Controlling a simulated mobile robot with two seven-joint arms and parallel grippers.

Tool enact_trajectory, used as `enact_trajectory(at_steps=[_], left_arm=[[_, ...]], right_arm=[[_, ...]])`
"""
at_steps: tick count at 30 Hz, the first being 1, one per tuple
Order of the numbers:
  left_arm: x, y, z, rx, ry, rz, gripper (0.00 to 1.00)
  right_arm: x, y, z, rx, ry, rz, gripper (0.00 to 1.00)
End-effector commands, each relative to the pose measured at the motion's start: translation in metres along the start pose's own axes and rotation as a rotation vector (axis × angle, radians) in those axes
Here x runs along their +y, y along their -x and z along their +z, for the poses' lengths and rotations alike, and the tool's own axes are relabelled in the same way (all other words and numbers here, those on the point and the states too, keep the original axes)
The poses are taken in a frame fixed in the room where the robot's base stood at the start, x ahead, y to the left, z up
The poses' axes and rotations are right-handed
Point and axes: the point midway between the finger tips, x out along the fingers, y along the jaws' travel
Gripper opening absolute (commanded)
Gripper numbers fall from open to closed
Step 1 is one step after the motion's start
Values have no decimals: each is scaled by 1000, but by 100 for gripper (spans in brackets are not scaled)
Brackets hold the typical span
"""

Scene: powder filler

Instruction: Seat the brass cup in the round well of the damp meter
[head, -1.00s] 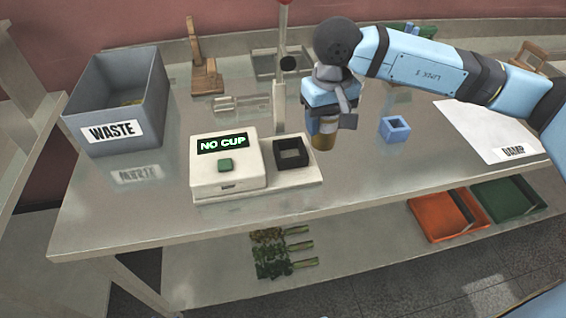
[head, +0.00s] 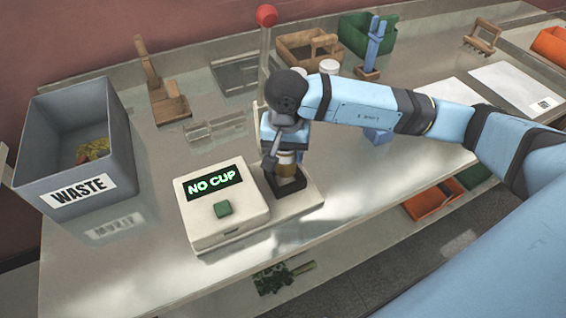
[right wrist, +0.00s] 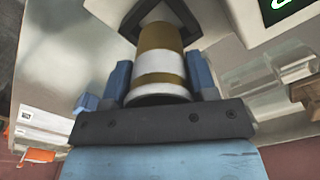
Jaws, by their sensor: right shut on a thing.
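The brass cup (head: 286,158), banded with white, is held upright in my right gripper (head: 284,152). In the right wrist view the cup (right wrist: 160,62) stands between the blue fingers of the gripper (right wrist: 160,88), which are shut on it. The damp meter (head: 222,207) is a pale box with a green button and a display reading "NO CUP". Its well, with a dark square surround (head: 288,188), is right under the cup; the surround also shows in the right wrist view (right wrist: 192,14). I cannot tell whether the cup's lower end is inside. My left gripper is out of view.
A grey waste bin (head: 78,140) stands at the left. A post with a red knob (head: 266,15) rises behind the meter. A wooden stand (head: 165,95) is at the back. A blue block (head: 378,136) is right of the gripper.

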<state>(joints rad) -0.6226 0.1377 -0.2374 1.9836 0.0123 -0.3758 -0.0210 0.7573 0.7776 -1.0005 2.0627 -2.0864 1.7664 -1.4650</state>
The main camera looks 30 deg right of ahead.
Motion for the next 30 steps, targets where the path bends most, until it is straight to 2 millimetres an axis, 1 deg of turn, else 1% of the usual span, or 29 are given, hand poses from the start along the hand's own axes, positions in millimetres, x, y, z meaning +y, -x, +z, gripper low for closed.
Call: enact_trajectory(at_steps=[1, 7, 13, 20, 25, 26, 27, 28, 29, 30], left_arm=[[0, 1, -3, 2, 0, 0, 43], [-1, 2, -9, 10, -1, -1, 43], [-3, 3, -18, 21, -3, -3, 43], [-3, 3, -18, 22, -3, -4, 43], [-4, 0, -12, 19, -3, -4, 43], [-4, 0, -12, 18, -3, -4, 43], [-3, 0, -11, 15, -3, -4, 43], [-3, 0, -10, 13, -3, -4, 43], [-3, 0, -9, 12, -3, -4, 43], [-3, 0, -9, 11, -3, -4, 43]], right_arm=[[0, -6, 0, -2, -1, 0, 27], [0, -21, 0, -1, 1, 0, 27], [0, -48, 0, -2, 1, -1, 27], [0, -50, 0, 1, 2, -2, 27], [0, -54, 0, 1, 2, -2, 27], [0, -53, 0, 0, 2, -1, 57], [0, -53, 0, 0, 2, -1, 66], [0, -53, 0, 0, 2, -1, 73], [0, -53, 0, 0, 2, -1, 78], [0, -53, 0, 0, 2, -1, 78]])
